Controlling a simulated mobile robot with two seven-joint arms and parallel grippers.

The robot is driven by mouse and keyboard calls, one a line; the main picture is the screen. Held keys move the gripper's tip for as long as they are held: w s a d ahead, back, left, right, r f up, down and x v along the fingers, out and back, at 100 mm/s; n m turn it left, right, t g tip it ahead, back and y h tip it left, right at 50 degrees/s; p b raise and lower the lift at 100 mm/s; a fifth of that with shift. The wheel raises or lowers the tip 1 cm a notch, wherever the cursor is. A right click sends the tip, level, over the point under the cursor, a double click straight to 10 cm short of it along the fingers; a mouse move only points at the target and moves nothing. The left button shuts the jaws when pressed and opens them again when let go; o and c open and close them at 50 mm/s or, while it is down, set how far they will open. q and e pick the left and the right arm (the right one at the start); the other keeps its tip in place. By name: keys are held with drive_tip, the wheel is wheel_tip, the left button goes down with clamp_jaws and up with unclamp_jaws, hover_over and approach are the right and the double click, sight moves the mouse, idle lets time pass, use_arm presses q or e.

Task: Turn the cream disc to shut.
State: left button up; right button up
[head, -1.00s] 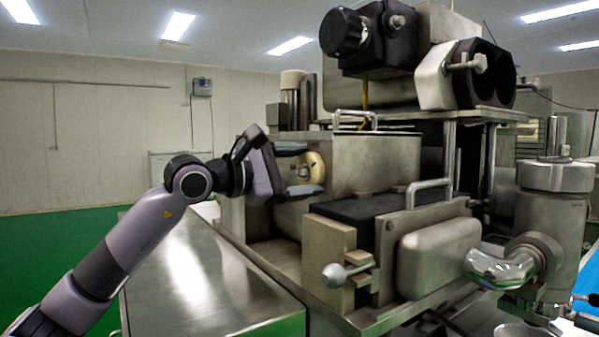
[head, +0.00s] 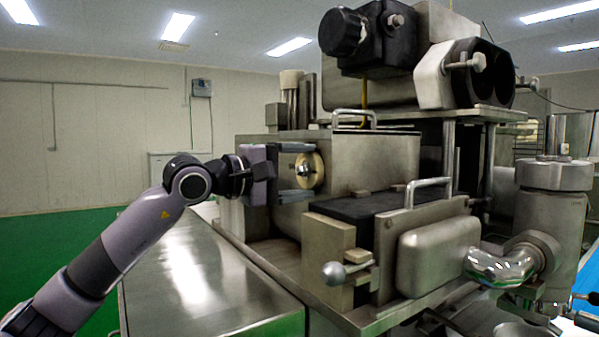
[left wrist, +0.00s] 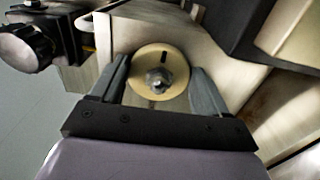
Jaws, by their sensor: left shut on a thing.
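The cream disc (head: 316,171) is on the side face of the steel machine, with a shiny metal knob (head: 304,171) at its centre. In the left wrist view the disc (left wrist: 144,86) faces me, and a short dark slot (left wrist: 163,57) shows near its top edge in that view. My left gripper (head: 306,171) has one finger above the disc and one below it, shut on its rim. In the left wrist view the fingers of the gripper (left wrist: 161,84) stand on either side of the disc. My right gripper is in neither view.
A steel table (head: 185,265) lies below my left arm. The machine's hopper box (head: 375,160) with a handle rises behind the disc. A block with a ball-ended lever (head: 335,273) juts out at the lower right of the disc. The left side by the wall is open.

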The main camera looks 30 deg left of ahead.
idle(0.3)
use_arm(q)
drive_tip(key=o, duration=1)
drive_tip(key=shift+s+a+f+b, duration=0.1)
drive_tip(key=shift+s+a+b, duration=0.2)
drive_tip(key=shift+s, duration=0.15)
drive_tip(key=b+v, duration=0.2)
drive_tip(key=v, duration=0.4)
drive_tip(key=shift+s+d, duration=0.1)
drive_tip(key=shift+s, duration=0.05)
